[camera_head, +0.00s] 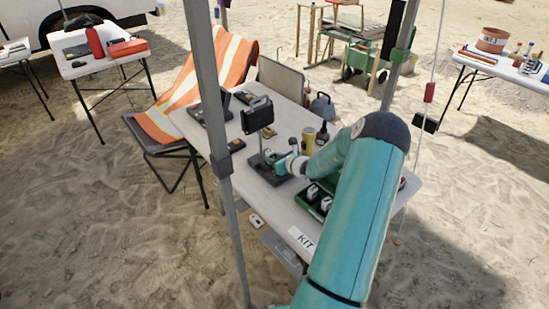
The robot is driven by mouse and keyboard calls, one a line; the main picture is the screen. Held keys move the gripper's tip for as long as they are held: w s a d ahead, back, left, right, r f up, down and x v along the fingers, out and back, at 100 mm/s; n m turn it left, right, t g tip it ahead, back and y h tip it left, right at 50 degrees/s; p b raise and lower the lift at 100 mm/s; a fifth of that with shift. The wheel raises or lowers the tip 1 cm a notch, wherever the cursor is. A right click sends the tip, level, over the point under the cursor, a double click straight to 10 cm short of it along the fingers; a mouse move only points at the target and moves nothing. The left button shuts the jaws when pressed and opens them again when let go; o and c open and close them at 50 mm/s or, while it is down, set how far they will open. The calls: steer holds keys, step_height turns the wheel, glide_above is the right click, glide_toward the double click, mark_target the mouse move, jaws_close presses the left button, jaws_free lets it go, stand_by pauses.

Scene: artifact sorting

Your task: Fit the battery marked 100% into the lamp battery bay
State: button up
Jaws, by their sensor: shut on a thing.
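The lamp has a dark rectangular head (257,117) on a short post. Its flat dark base (266,173) lies on the white table. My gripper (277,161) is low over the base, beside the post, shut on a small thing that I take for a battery. That thing is mostly hidden by the fingers, and no charge mark can be read. The bay's opening cannot be made out, nor whether the battery is in it. A green tray (304,204) to the right of the base holds several white-and-dark blocks that look like batteries. My arm hides part of the tray.
The white table (222,160) also bears a tan can (308,138), a dark bottle (322,135), a grey lantern-like thing (321,107) and dark cases at the back left. A tent pole (213,120) stands in front of the table. An orange striped chair (205,75) is behind it.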

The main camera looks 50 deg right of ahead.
steer(key=shift+f, duration=0.85)
steer(key=o, duration=1.1)
steer(key=shift+f, duration=0.1)
steer(key=shift+o, duration=0.2)
steer(key=v, duration=1.4)
steer(key=shift+w, duration=0.1)
